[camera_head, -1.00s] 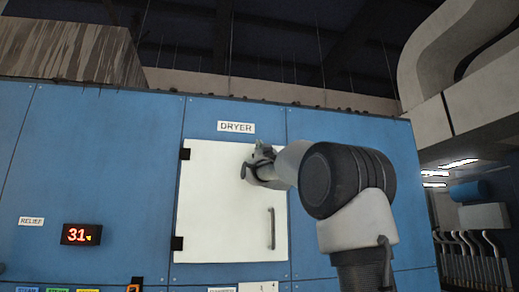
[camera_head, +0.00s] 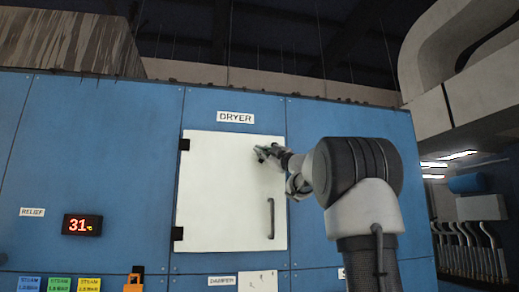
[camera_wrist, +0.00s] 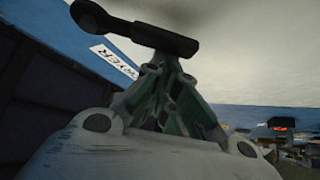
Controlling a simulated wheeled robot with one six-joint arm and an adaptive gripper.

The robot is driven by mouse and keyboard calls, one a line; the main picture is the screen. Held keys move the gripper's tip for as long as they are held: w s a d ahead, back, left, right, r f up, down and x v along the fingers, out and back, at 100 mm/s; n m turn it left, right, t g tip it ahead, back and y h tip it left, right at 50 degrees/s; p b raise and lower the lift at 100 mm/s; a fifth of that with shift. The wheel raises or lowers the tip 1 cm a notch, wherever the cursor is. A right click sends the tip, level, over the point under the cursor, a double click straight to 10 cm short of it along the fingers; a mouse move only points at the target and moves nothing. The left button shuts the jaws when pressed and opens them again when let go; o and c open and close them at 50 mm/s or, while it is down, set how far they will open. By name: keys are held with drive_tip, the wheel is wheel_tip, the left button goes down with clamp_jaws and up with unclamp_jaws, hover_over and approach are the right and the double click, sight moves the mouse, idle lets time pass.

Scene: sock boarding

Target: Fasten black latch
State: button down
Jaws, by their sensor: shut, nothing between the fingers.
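The black latch (camera_wrist: 135,29) fills the top of the wrist view as a dark bar with a round, holed end at the left. My gripper (camera_wrist: 167,62) is shut and empty, its fingertips close to the bar's underside; I cannot tell whether they touch. In the head view my gripper (camera_head: 262,152) is in front of the upper right part of the white dryer door (camera_head: 215,200). The door looks closed, with black hinges on its left edge. I cannot make out the latch in the head view.
A dark vertical handle (camera_head: 270,218) sits on the door's lower right. A DRYER label (camera_head: 236,118) is above the door on the blue panel wall (camera_head: 110,150). A red temperature display (camera_head: 82,225) is at the left, with coloured steam labels below.

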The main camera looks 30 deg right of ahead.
drive_tip(key=d+f+n+g, duration=0.1)
drive_tip(key=n, duration=0.1)
drive_tip(key=d+f+n+g, duration=0.1)
drive_tip(key=n+g, duration=0.1)
drive_tip(key=s+d+f+n+g+y, duration=0.1)
drive_tip(key=d+n, duration=0.1)
drive_tip(key=n, duration=0.1)
drive_tip(key=shift+g, duration=0.4)
drive_tip(key=shift+s+d+f, duration=0.1)
drive_tip(key=shift+d, duration=0.05)
idle(0.3)
drive_tip(key=s, duration=0.8)
idle(0.4)
idle(0.4)
